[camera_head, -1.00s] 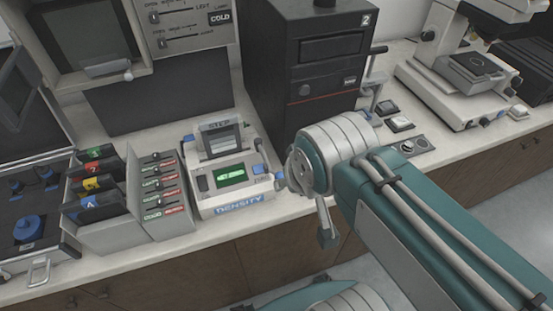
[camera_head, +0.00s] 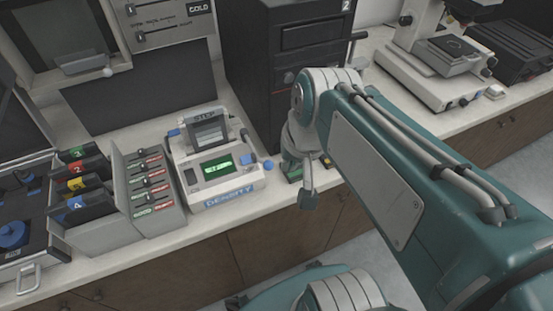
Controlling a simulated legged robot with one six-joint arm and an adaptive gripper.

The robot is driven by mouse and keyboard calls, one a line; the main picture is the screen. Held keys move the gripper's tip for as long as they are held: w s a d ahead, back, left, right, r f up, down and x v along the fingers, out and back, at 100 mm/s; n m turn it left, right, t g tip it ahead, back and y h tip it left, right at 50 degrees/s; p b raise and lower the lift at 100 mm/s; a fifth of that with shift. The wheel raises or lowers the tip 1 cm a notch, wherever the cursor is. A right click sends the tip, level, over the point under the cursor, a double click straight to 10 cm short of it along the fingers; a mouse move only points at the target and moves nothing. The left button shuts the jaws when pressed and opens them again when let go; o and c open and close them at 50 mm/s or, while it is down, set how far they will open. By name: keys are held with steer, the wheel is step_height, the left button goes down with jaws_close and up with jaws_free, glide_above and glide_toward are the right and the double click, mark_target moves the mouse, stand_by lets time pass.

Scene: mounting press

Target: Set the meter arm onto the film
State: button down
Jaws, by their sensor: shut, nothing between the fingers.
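The density meter (camera_head: 238,184) is a pale unit on the bench with a blue DENSITY label and a lit green display (camera_head: 216,165). A grey upright piece labelled STEP (camera_head: 207,130) stands at its back. I cannot tell clearly which part is the meter arm or whether any film lies under it. A blue knob (camera_head: 268,164) shows at the unit's right side. My gripper (camera_head: 308,200) is shut and empty, pointing down to the right of the meter, apart from it in the picture. My wrist hides part of the bench there.
Coloured numbered holders (camera_head: 80,187) and a grey rack of labelled slots (camera_head: 150,185) stand left of the meter. A black tower (camera_head: 280,60) stands behind. A microscope-like instrument (camera_head: 440,75) is at the back right. The bench front edge passes below the meter.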

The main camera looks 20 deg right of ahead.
steer(key=w+d+f+m+y, duration=0.2)
steer(key=w+d+m+y, duration=0.1)
steer(key=d+m, duration=0.4)
steer(key=w+d+f+m+g+y, duration=0.1)
steer(key=w+d+f+m+y, duration=0.2)
steer(key=d+m+y, duration=0.3)
steer(key=d+m, duration=0.1)
steer(key=m, duration=0.2)
steer(key=shift+d+f, duration=0.15)
steer(key=shift+d, duration=0.1)
steer(key=w+a+f, duration=0.2)
steer(key=a+f, duration=0.3)
steer(key=a, duration=0.6)
steer(key=shift+w+a+f, duration=0.2)
steer(key=shift+a+f, duration=0.05)
steer(key=shift+f, duration=0.05)
steer(key=shift+m, duration=0.3)
